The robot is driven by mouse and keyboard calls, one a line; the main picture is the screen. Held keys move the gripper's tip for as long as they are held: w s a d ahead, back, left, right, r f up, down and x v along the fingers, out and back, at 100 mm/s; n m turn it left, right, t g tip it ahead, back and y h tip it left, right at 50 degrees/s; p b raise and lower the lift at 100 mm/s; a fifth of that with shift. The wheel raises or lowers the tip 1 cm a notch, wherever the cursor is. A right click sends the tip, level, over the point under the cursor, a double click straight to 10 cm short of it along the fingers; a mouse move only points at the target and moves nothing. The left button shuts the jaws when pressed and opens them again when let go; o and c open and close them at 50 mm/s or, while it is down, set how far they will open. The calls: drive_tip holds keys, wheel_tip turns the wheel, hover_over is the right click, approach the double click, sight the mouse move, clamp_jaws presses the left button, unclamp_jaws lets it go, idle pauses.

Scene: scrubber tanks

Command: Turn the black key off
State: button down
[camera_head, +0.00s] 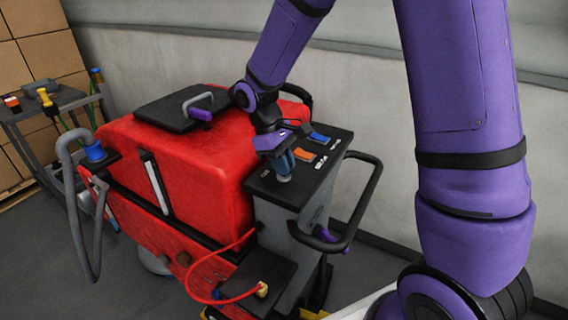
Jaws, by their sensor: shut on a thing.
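The red floor scrubber (190,155) stands in the middle of the view. Its dark control panel (318,165) is on top at the right end, with a blue switch and an orange switch on it. My gripper (284,176) reaches down onto the near left part of the panel, over a pale round base. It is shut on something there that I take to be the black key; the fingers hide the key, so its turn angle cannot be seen.
A black handle loop (365,200) sticks out right of the panel. A grey hose (82,220) hangs at the scrubber's left. A grey cart (45,105) with tools and stacked boxes (40,50) stand at the far left. A wall runs behind.

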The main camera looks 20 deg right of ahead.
idle(0.3)
drive_tip(key=c, duration=1.1)
unclamp_jaws()
drive_tip(key=shift+c, duration=0.2)
drive_tip(key=shift+r, duration=0.1)
drive_tip(key=v, duration=1)
drive_tip(key=shift+w+r, duration=0.15)
drive_tip(key=shift+r, duration=0.1)
drive_tip(key=shift+a, duration=0.15)
